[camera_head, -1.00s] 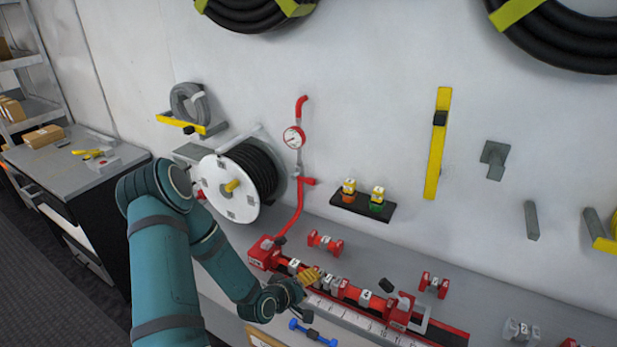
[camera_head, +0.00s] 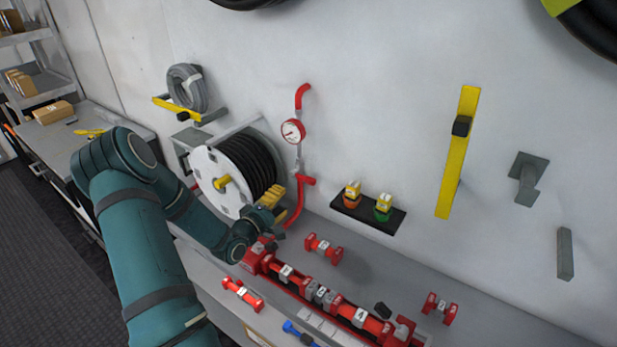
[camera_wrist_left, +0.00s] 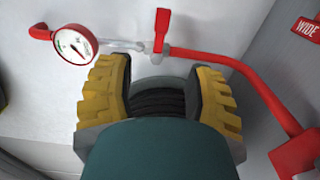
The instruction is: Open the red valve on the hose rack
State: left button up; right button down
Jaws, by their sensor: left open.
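The red valve handle (camera_head: 306,181) is on the red pipe (camera_head: 295,213) beside the hose reel (camera_head: 222,180), below a round pressure gauge (camera_head: 293,131). In the left wrist view the handle (camera_wrist_left: 161,29) is just beyond my fingertips, near the top centre, with the gauge (camera_wrist_left: 74,43) to its left. My left gripper (camera_head: 271,203) has yellow finger pads and is in front of the reel's right side, left of and slightly below the handle. In the wrist view the gripper (camera_wrist_left: 160,82) is open, with nothing held and a gap to the handle. My right gripper is out of view.
Below my left gripper, a bench carries a red rail (camera_head: 330,305) with numbered parts. Loose red fittings (camera_head: 323,248) lie on the bench. A black shelf (camera_head: 368,211) with two small bottles is to the right.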

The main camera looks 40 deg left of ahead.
aim_at(304, 179)
pick_arm(q)
jog(key=w, duration=0.4)
jog(key=w+a+b, duration=0.1)
jog(key=w, duration=0.7)
jog(key=shift+w+a+b, duration=0.1)
jog(key=shift+a+b, duration=0.05)
jog(key=shift+b, duration=0.25)
grip_shut()
